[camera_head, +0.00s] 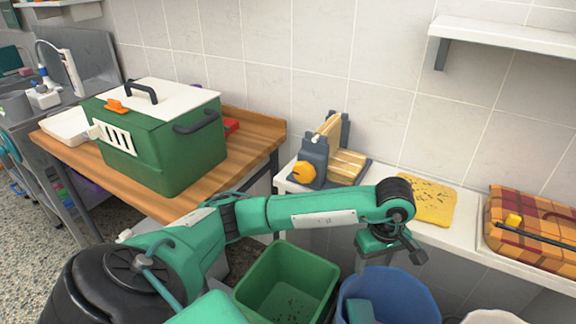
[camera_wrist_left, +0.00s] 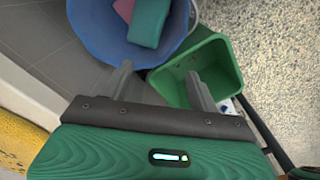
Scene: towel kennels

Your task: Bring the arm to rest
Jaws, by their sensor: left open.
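My left arm reaches in from the left in the head view, and its gripper (camera_head: 391,246) points down above the floor bins, in front of the white ledge. In the left wrist view the two fingers of the left gripper (camera_wrist_left: 160,82) stand well apart with nothing between them. Below the fingers are a blue bucket (camera_wrist_left: 95,38) and a green bin (camera_wrist_left: 222,72). My right gripper is not in view.
The white ledge (camera_head: 450,238) bears a yellow towel (camera_head: 428,201), a grey stand with an orange knob (camera_head: 303,174) and a plaid case (camera_head: 530,228). A green carrier (camera_head: 165,150) stands on a wooden table (camera_head: 258,140). The blue bucket (camera_head: 415,297) and green bin (camera_head: 318,262) stand below.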

